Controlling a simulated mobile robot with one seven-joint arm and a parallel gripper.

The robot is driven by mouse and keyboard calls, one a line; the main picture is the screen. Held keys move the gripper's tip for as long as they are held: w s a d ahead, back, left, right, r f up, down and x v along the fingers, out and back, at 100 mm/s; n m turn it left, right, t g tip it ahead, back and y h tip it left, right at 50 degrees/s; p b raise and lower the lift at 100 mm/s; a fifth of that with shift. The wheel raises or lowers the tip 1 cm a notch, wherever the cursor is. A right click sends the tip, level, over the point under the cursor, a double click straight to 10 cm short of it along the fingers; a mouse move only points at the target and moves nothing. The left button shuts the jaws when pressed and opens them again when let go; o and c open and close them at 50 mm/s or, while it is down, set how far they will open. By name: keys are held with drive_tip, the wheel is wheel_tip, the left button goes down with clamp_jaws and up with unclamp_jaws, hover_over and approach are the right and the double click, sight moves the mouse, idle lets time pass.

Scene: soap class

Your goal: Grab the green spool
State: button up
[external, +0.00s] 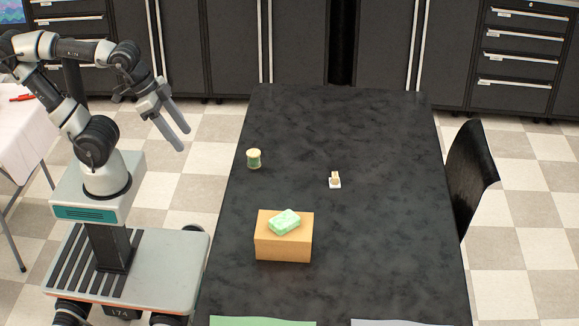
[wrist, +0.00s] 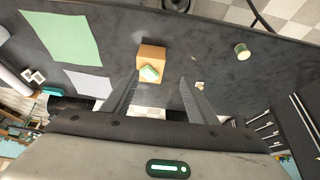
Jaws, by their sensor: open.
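The green spool (external: 254,159) stands upright on the dark table near its left edge, with pale ends and green thread around its middle. It also shows in the wrist view (wrist: 242,50) at the upper right, to the right of the fingers. My gripper (external: 183,143) is open and empty, in the air beside the table's left edge, to the left of the spool and higher than it. In the wrist view my gripper (wrist: 156,88) shows two fingers spread apart, with nothing held between them.
A tan box (external: 284,246) with a green soap bar (external: 285,222) on top stands nearer the front. A small beige item on a white base (external: 335,180) lies right of the spool. Green and grey sheets lie at the front edge. A black chair (external: 470,172) stands at right.

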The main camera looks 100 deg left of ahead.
drive_tip(key=n+g+b, duration=0.2)
drive_tip(key=n+g, duration=0.4)
drive_tip(key=n, duration=0.1)
hover_over(255, 153)
wheel_tip(255, 153, down, 16)
wheel_tip(255, 153, down, 11)
drive_tip(key=shift+w+a+f+b, duration=0.1)
drive_tip(key=shift+a+f+b, duration=0.1)
drive_tip(key=shift+b, duration=0.8)
drive_tip(key=shift+d+f+b, duration=0.2)
drive_tip(key=shift+f+b, duration=0.5)
drive_tip(key=shift+f, duration=2.35)
drive_tip(key=c, duration=1)
